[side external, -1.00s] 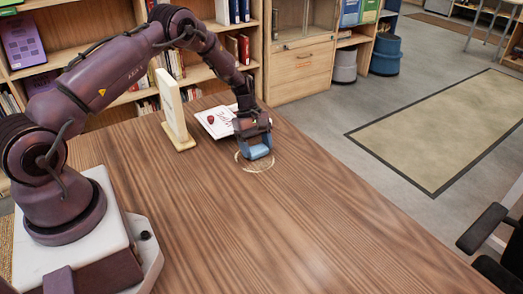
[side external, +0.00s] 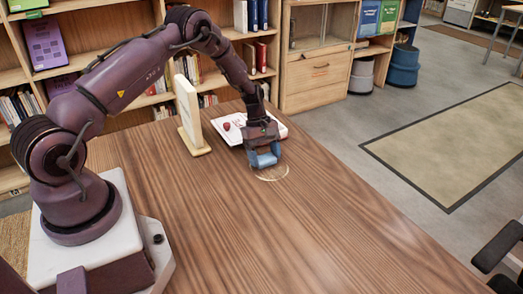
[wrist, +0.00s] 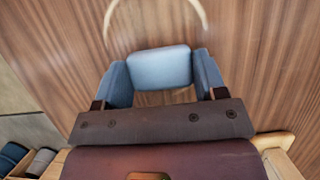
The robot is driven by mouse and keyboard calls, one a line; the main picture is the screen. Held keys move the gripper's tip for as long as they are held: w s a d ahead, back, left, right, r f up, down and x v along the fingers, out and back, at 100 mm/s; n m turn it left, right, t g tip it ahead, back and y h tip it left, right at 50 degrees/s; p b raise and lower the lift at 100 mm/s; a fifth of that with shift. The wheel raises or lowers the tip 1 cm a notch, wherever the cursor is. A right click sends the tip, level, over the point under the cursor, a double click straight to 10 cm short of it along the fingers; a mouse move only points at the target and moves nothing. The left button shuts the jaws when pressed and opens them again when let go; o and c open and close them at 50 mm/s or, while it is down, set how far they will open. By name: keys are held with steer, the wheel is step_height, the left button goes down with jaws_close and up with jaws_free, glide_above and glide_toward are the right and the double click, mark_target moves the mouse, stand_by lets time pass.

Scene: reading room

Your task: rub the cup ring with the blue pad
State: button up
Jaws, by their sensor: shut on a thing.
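The cup ring (side external: 272,180) is a pale, thin mark on the wooden table, partly behind the pad. In the wrist view its arc (wrist: 107,28) runs off the top edge and fades toward the pad. My gripper (side external: 264,153) is shut on the blue pad (wrist: 160,66), which sits between its two blue fingers. The pad is low at the ring's far-left side. I cannot tell whether it touches the tabletop.
A white book or booklet (side external: 232,130) with a small dark red object (side external: 227,126) lies just behind my gripper. A pale upright board on a wooden foot (side external: 189,112) stands to its left. The table (side external: 330,235) is clear in front and to the right.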

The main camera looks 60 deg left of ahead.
mark_target(275, 184)
steer(key=shift+d, duration=3.6)
steer(key=shift+s+d, duration=0.15)
steer(key=shift+d, duration=0.1)
steer(key=shift+s+a, duration=0.1)
steer(key=shift+s, duration=0.7)
steer(key=shift+a, duration=5.35)
step_height(275, 184, up, 8)
